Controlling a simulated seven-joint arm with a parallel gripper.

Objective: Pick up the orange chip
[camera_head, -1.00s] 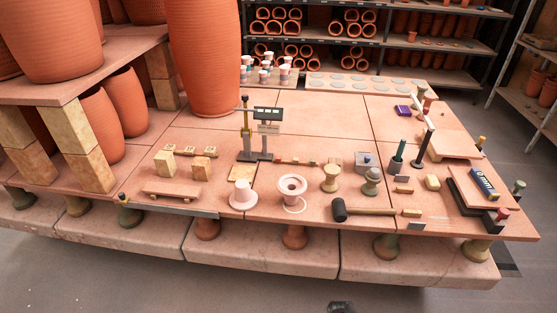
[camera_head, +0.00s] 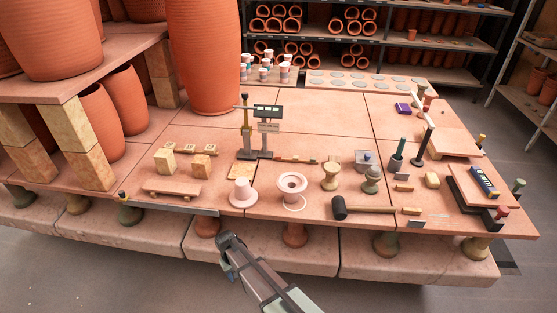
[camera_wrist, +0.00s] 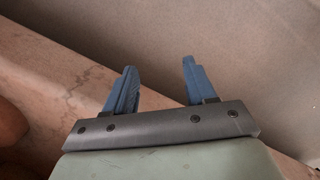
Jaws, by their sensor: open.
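I cannot single out an orange chip with certainty. Small orange-brown pieces lie on the right part of the table, among them a flat block (camera_head: 403,188) and a piece by the mallet handle's end (camera_head: 411,211). My gripper (camera_head: 228,243) is at the table's front edge in the head view, left of the middle, far from those pieces. In the wrist view my gripper (camera_wrist: 160,72) has its two blue fingers apart with nothing between them. Below them are a pinkish slab edge and grey floor; no chip shows there.
A black mallet (camera_head: 340,208), a flanged white-pink ring (camera_head: 291,184) and a pink cone (camera_head: 242,192) stand or lie near the front edge. A scale-like stand (camera_head: 246,130) rises mid-table. A dark tray (camera_head: 462,198) is at the right. Tall clay pots (camera_head: 203,60) crowd the left.

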